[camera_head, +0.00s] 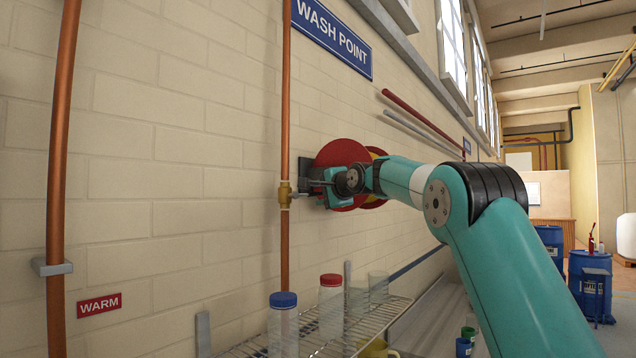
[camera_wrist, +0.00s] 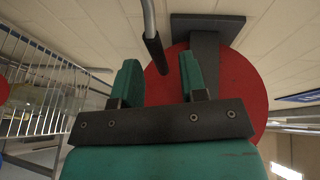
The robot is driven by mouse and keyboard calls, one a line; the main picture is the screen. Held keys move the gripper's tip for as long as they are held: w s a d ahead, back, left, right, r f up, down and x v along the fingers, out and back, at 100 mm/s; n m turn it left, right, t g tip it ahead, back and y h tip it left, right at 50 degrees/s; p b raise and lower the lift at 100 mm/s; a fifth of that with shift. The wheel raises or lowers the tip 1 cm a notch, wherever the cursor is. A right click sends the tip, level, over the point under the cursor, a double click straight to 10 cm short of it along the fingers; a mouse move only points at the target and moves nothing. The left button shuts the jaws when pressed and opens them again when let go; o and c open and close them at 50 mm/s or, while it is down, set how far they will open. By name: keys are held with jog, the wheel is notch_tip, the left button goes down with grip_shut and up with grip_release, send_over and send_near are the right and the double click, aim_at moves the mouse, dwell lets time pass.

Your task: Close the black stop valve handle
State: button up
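The black stop valve handle is a metal lever with a black grip (camera_wrist: 157,54); in the wrist view it comes down from the top edge. The grip's end shows between my gripper's two teal fingers (camera_wrist: 160,62), which stand apart with a gap on each side. I cannot tell how deep the grip sits between them. In the head view the brass valve body (camera_head: 285,194) sits on a copper pipe (camera_head: 285,100), and the lever reaches right from it toward my gripper, which partly hides it.
A red hose reel (camera_head: 342,152) is on the wall right behind my gripper. A wire shelf (camera_head: 370,325) with blue-capped (camera_head: 283,320) and red-capped bottles (camera_head: 331,305) stands below. Another copper pipe (camera_head: 60,150) runs at left. Blue drums (camera_head: 590,280) stand at far right.

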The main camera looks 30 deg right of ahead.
jog(key=shift+w+f+p, duration=0.15)
jog(key=shift+w+p, duration=0.35)
jog(key=shift+w, duration=0.8)
grip_shut()
jog(key=shift+p, duration=0.4)
jog(key=shift+f+m, duration=0.3)
grip_release()
